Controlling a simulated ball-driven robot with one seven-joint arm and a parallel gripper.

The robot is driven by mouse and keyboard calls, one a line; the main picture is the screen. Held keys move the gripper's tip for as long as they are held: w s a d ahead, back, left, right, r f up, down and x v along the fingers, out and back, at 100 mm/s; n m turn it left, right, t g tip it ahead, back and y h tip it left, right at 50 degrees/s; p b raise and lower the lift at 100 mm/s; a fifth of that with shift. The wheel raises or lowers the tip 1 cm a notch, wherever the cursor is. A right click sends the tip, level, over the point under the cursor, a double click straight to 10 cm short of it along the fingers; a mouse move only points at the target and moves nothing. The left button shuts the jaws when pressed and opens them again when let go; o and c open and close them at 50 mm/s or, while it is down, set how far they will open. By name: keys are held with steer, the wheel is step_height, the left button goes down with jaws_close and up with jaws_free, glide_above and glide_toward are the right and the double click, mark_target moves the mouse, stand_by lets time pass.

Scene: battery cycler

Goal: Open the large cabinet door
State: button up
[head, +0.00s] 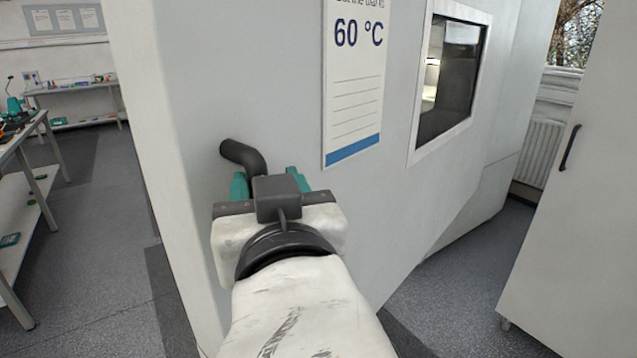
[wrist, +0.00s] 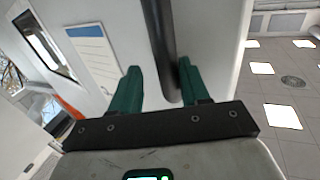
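The large cabinet door (head: 270,75) is the pale grey panel filling the middle of the head view; it shows also in the wrist view (wrist: 112,22). It appears closed. Its dark curved handle (head: 243,155) is near the door's left edge in the head view, its lower part hidden behind my gripper. My gripper (head: 268,185) is at the handle with its teal fingers apart. In the wrist view, the handle (wrist: 160,45) runs between the open fingers, nearer the right one, with a gap to the left one. I cannot tell whether the right finger touches it.
A "60 °C" sheet (head: 355,110) and a dark window (head: 450,70) are on the large cabinet's front. A white cabinet (head: 580,230) with a black handle stands at the right. A workbench (head: 25,190) is at the left. Grey floor (head: 95,260) is clear beside the cabinet.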

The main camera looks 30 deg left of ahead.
steer(key=p+v, duration=0.8)
steer(key=v, duration=0.2)
steer(key=shift+s+d, duration=0.25)
steer(key=shift+d, duration=0.05)
stand_by(0.5)
